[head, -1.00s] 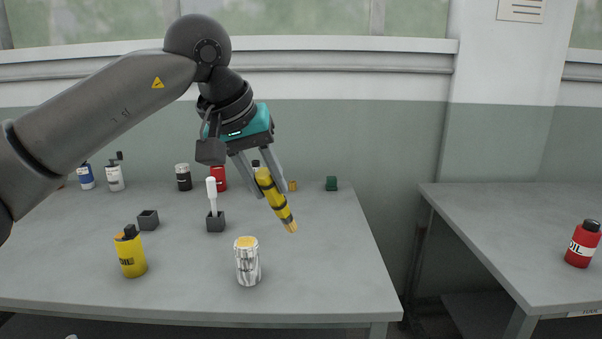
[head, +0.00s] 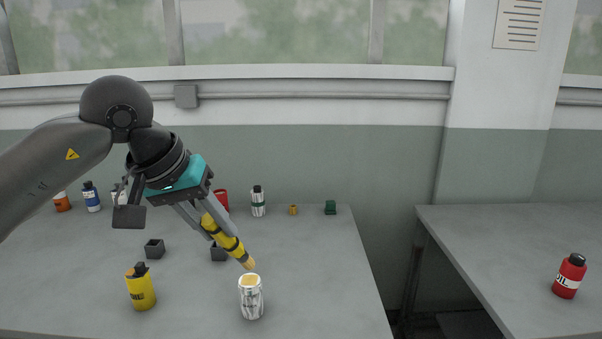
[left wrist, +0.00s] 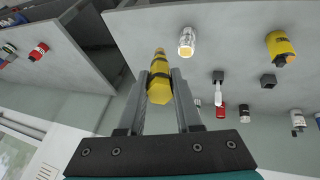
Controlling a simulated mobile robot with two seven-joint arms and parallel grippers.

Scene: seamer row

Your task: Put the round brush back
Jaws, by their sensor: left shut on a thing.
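My left gripper (head: 207,216) is shut on the round brush (head: 225,237), which has a yellow body with black bands and a tan tip. The brush slants down to the right, its tip just above and close to the silver can (head: 251,300) with a yellowish top; I cannot tell whether they touch. In the left wrist view the brush (left wrist: 159,91) sits between the two fingers, and the can (left wrist: 186,44) stands apart from its tip. My right gripper is not in view.
A yellow bottle (head: 141,291) stands left of the can. Bottles and small items line the back. A red bottle (head: 570,276) stands on the right table, across a gap.

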